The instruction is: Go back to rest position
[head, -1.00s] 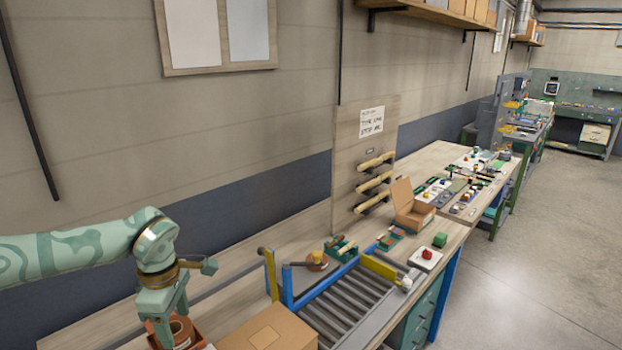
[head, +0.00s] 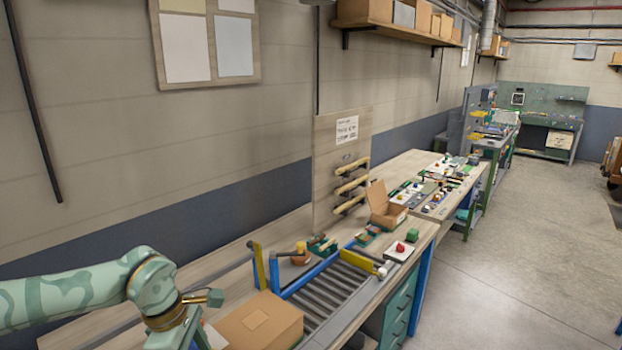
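My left arm comes in from the lower left in the head view, green with darker patches. Its wrist is at the bottom edge, and its gripper fingers are cut off below the frame, so their state is hidden. My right arm and gripper are not in view. A closed cardboard box (head: 258,322) sits on the bench just right of my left wrist.
A roller conveyor (head: 330,292) with blue and yellow rails lies beyond the box. Free floor (head: 520,270) lies to the right.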

